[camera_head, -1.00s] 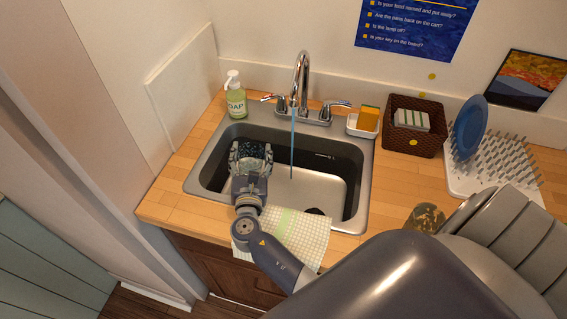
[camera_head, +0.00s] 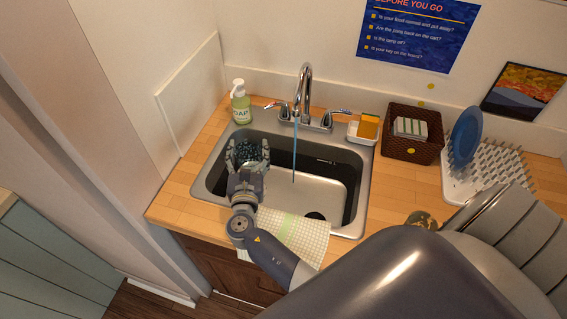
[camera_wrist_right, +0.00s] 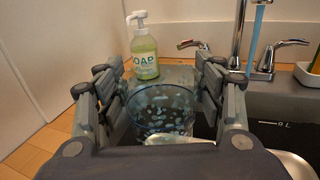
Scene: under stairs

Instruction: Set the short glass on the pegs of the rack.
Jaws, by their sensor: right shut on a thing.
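My right gripper (camera_head: 248,158) is shut on a clear short glass (camera_head: 247,151) with pale bluish spots on it. It holds the glass over the left part of the sink. In the right wrist view the glass (camera_wrist_right: 161,108) sits between the two fingers of the gripper (camera_wrist_right: 162,100). The rack (camera_head: 459,187) is white with grey pegs and stands on the counter at the right. A blue plate (camera_head: 466,136) stands upright at its left side; many pegs are free. My left gripper is not in view.
Water runs from the faucet (camera_head: 305,88) into the sink (camera_head: 365,190), right of the glass. A soap bottle (camera_head: 240,106), sponge dish (camera_head: 362,133) and brown basket (camera_head: 400,148) line the back. A brownish object (camera_head: 421,219) on the front counter is mostly hidden by my arm.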

